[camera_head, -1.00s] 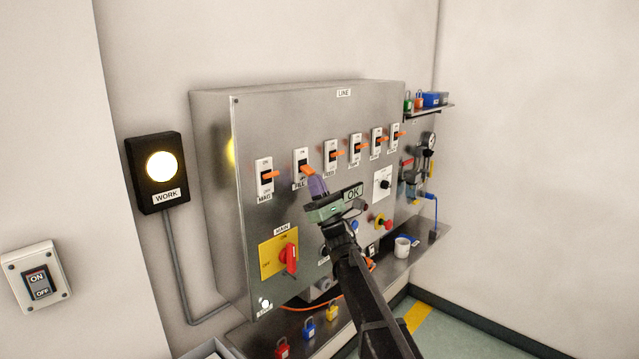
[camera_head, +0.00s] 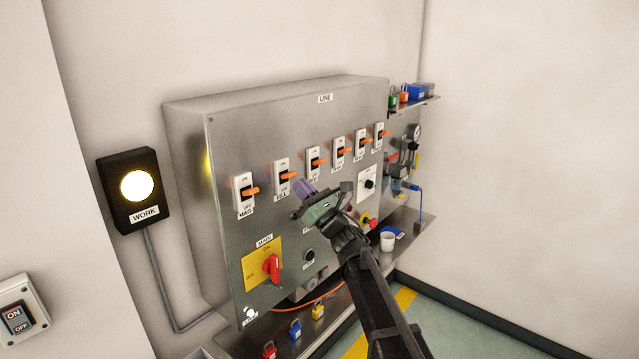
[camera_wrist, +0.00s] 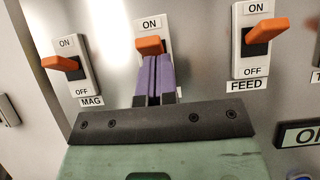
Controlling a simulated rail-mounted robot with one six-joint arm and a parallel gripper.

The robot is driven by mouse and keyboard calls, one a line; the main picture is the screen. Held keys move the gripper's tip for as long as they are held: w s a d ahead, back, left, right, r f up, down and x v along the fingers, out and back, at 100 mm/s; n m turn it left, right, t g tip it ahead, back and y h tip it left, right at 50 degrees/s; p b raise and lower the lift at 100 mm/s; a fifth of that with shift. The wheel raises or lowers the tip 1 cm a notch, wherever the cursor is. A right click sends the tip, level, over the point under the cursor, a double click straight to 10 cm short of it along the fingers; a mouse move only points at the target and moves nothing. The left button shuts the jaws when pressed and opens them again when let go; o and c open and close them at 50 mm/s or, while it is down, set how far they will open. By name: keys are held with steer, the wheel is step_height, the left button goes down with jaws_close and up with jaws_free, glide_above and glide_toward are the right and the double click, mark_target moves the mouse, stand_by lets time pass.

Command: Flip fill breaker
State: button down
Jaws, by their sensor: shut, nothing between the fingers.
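The FILL breaker (camera_head: 281,164) is second from the left in the row on the grey LINE panel. Its orange lever (camera_head: 290,178) sticks out much like its neighbours; in the wrist view the lever (camera_wrist: 150,45) shows just under the ON mark. Its OFF mark and most of its name label are hidden behind my fingers in the wrist view. My gripper (camera_head: 302,188) has purple fingers, which are shut and empty. In the wrist view the fingertips (camera_wrist: 153,60) are right below the lever; I cannot tell whether they touch it.
The MAG breaker (camera_head: 244,194) is left of FILL and the FEED breaker (camera_head: 313,162) right, both with protruding orange levers. A red MAIN rotary switch (camera_head: 272,268) is lower on the panel. A lit WORK lamp (camera_head: 137,187) hangs at left. A shelf below holds padlocks and a white cup (camera_head: 387,241).

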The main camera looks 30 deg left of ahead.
steer(key=w+d+r+b+v, duration=0.1)
steer(key=b+v, duration=0.2)
steer(key=v, duration=0.7)
steer(key=shift+s+r, duration=0.4)
steer(key=shift+s, duration=0.05)
